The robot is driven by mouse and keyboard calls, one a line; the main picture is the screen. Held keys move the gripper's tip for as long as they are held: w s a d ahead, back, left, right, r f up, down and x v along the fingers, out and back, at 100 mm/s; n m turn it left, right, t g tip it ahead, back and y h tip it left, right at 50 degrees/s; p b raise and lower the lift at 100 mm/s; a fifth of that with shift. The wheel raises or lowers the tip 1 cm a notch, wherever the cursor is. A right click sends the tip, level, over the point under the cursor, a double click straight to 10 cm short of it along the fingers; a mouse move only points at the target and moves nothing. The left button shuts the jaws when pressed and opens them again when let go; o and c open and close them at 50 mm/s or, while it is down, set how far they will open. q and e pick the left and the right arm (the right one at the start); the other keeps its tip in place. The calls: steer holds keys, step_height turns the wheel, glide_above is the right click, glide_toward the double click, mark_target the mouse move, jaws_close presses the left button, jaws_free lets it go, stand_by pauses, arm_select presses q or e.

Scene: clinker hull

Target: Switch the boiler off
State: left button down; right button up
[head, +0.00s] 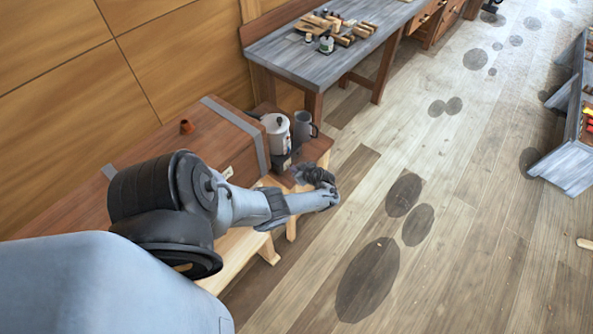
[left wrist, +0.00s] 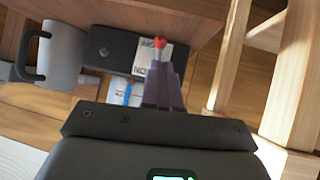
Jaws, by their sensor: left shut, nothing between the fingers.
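The white cylindrical boiler (head: 277,134) stands on the end of a wooden bench in the head view. A dark switch box (left wrist: 108,45) with a white label and a red-tipped lever (left wrist: 159,43) shows in the left wrist view. My left gripper (head: 303,174) is shut and empty beside the bench end. In the left wrist view its closed fingers (left wrist: 163,80) point at the red tip and overlap the lever; I cannot tell whether they touch it. The label is partly hidden by the fingers. My right gripper is not in view.
A grey mug (head: 304,128) stands right of the boiler, close to the switch box; it also shows in the left wrist view (left wrist: 58,55). A grey-topped workbench (head: 300,62) with tools stands behind. The plank floor to the right is mostly clear.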

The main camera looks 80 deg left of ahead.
arm_select(q)
steer(key=shift+d+r+p, duration=0.25)
steer(key=shift+r+p, duration=0.3)
steer(key=shift+p, duration=0.05)
steer(key=d+f+p+v, duration=0.1)
steer(key=p+v, duration=0.9)
steer(key=v, duration=1.2)
steer(key=shift+d+r, duration=0.15)
steer(key=shift+r, duration=0.05)
steer(key=shift+s, duration=0.15)
